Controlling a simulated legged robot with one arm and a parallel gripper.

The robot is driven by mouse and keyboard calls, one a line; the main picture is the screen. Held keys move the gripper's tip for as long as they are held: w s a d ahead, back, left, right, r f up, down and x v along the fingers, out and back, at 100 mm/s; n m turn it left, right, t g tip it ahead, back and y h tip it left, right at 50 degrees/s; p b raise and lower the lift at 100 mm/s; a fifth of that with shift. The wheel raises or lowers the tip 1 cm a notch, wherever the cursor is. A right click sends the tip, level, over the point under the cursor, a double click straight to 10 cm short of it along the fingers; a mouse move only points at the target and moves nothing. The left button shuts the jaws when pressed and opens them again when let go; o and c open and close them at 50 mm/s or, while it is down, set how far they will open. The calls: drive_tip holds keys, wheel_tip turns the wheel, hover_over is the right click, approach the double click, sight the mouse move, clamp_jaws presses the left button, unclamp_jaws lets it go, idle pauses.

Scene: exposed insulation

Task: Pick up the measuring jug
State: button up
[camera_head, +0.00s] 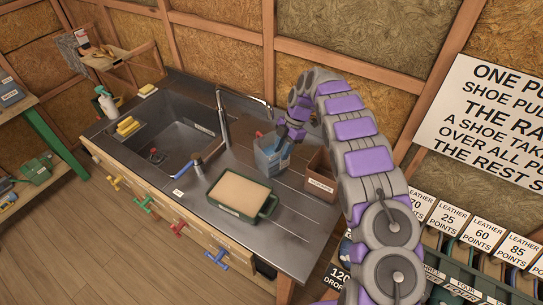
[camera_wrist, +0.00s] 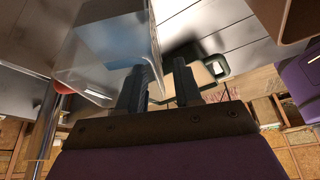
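The measuring jug (camera_head: 272,155) looks like a clear container with blue in it. It stands on the steel counter, right of the tap. In the wrist view the clear jug wall (camera_wrist: 110,45) fills the upper left. My gripper (camera_wrist: 160,88) has its two dark fingers apart, with a gap between them. The jug's edge reaches down between the fingers, close to the left one. I cannot tell whether either finger touches it.
A brown box (camera_head: 320,184) stands close to the right of the jug. A green-rimmed tray (camera_head: 262,215) lies in front. The sink (camera_head: 165,135) and tall tap (camera_head: 221,115) are left. The wooden wall is close behind.

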sight(274, 163)
drive_tip(key=a+f, duration=0.2)
drive_tip(key=f, duration=0.1)
drive_tip(key=shift+s, duration=0.4)
drive_tip(key=shift+a, duration=0.25)
drive_tip(key=shift+d+r, duration=0.1)
drive_tip(key=shift+d, duration=0.4)
drive_tip(key=c, duration=0.4)
drive_tip(key=shift+d, duration=0.1)
clamp_jaws()
drive_tip(key=shift+a, duration=0.35)
drive_tip(key=shift+d, duration=0.1)
